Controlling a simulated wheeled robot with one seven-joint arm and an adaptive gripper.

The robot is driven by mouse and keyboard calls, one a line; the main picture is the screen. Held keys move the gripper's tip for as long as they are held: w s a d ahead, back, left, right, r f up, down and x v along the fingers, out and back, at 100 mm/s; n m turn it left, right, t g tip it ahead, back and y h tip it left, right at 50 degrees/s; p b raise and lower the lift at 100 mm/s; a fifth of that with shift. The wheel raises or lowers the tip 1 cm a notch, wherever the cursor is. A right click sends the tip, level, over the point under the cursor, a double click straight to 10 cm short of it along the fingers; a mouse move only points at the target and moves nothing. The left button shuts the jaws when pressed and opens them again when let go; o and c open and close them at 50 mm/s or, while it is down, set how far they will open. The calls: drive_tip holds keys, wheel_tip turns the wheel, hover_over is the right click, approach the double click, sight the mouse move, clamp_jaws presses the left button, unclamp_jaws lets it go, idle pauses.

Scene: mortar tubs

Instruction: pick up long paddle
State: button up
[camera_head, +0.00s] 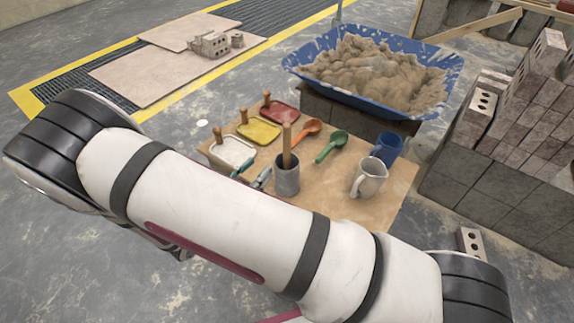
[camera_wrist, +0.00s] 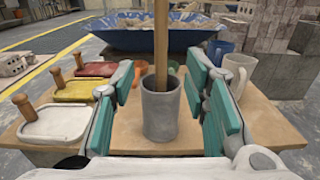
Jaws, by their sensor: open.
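The long paddle shows as a wooden shaft (camera_head: 287,145) standing nearly upright in a grey cup (camera_head: 287,181) on the board. Its lower end is hidden inside the cup. In the wrist view the shaft (camera_wrist: 161,45) rises past the top edge of the picture, and the cup (camera_wrist: 161,112) stands in the middle. My gripper (camera_wrist: 161,78) is open, with teal-padded fingers left and right of the cup and shaft in this view. No contact shows. In the head view my arm hides most of the gripper.
White (camera_head: 233,152), yellow (camera_head: 258,130) and red (camera_head: 280,113) trays with wooden handles lie left of the cup. Orange (camera_head: 308,129) and green (camera_head: 330,147) scoops lie behind it. A white jug (camera_head: 369,178) and blue mug (camera_head: 388,147) stand right. A blue mortar tub (camera_head: 375,70) is behind.

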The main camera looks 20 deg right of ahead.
sight(285, 145)
drive_tip(key=b+x, duration=0.1)
drive_tip(key=x, duration=0.7)
drive_tip(key=shift+w+d+f+b, duration=0.1)
drive_tip(key=shift+w+d+b, duration=0.1)
drive_tip(key=shift+b, duration=0.1)
drive_tip(key=shift+b+x, duration=0.95)
drive_tip(key=shift+x, duration=1.6)
drive_tip(key=shift+s+d, duration=0.1)
drive_tip(key=shift+s, duration=0.05)
clamp_jaws()
